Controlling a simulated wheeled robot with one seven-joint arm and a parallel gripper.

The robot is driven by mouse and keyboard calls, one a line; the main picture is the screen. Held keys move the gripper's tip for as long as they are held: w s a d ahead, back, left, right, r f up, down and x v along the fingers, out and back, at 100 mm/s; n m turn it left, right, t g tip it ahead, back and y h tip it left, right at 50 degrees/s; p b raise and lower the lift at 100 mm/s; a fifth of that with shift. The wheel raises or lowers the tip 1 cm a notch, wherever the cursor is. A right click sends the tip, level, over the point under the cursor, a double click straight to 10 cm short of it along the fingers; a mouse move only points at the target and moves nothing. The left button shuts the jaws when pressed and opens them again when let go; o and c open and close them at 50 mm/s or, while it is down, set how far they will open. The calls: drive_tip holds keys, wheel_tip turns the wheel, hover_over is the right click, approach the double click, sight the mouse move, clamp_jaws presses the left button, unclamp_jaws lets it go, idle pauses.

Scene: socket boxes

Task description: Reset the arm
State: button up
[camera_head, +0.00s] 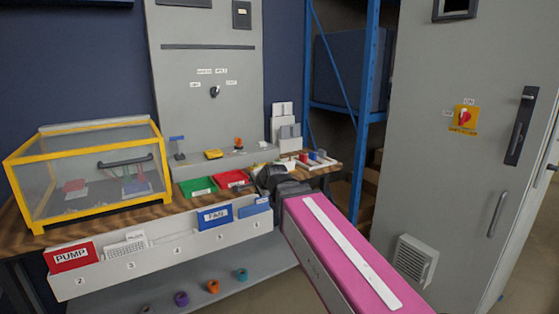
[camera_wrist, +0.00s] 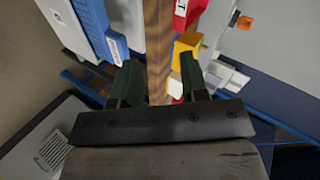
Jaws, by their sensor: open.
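My arm, with a pink link, reaches from the lower right of the head view toward the workbench (camera_head: 110,227). My gripper (camera_head: 272,180) is at the bench's right part, dark and partly hidden by my own arm. In the wrist view my gripper (camera_wrist: 160,85) shows two dark fingers spread apart, with nothing held between them. The wooden bench edge (camera_wrist: 158,45) runs past beyond the gap. A yellow block (camera_wrist: 186,45) shows near the right finger, and a blue-fronted box (camera_wrist: 95,22) near the left one. I cannot tell the exact distance to either.
A yellow-framed clear case (camera_head: 90,170) stands on the bench's left. Green (camera_head: 197,187) and red (camera_head: 231,179) trays lie left of my gripper. Labelled boxes, including PUMP (camera_head: 72,257) and FAN (camera_head: 215,216), line the front rack. A grey cabinet (camera_head: 440,170) stands at right.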

drive_tip(key=s+d+f+n+g+h, duration=0.2)
drive_tip(key=d+f+n+g, duration=0.1)
drive_tip(key=d+f, duration=0.55)
drive_tip(key=s+d+f+n+g+h, duration=0.2)
drive_tip(key=d+f, duration=0.5)
drive_tip(key=f, duration=0.3)
drive_tip(key=s+d+f+n+g+h, duration=0.1)
drive_tip(key=s+d+f+n+g, duration=0.3)
drive_tip(key=s+d+f, duration=0.5)
wheel_tip(320, 180, down, 3)
drive_tip(key=d+g, duration=0.1)
drive_tip(key=d, duration=0.1)
drive_tip(key=shift+d+n, duration=0.3)
drive_tip(key=shift+d, duration=0.1)
drive_tip(key=shift+o, duration=0.2)
